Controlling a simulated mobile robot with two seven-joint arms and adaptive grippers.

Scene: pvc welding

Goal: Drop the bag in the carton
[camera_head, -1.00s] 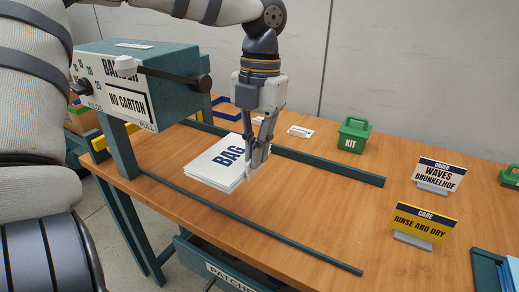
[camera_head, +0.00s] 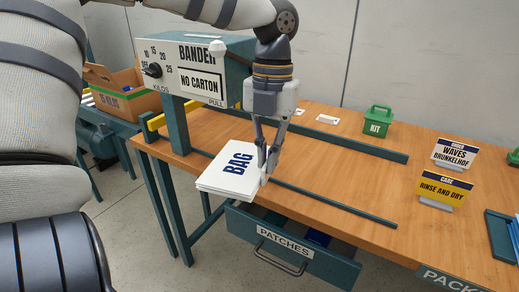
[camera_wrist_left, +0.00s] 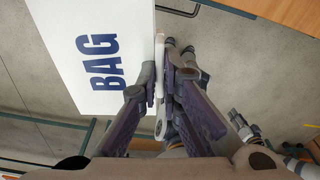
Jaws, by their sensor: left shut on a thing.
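The bag (camera_head: 222,170), white, flat and lettered BAG in blue, is in my left gripper (camera_head: 268,172). The fingers are shut on its right edge. In the left wrist view the bag (camera_wrist_left: 95,50) hangs out to the left of the fingertips (camera_wrist_left: 160,92), with the floor below it. In the head view it is in front of the bander post, by the table's front edge. The carton (camera_head: 127,102), an open brown box marked 15 KILOS, stands on the far left, apart from the bag and partly hidden by my arm.
The teal bander (camera_head: 185,70) with its NO CARTON sign stands between the bag and the carton's far side. The wooden table (camera_head: 330,165) carries low teal rails, a green kit box (camera_head: 377,121) and signs. The patches drawer (camera_head: 290,245) juts out open below.

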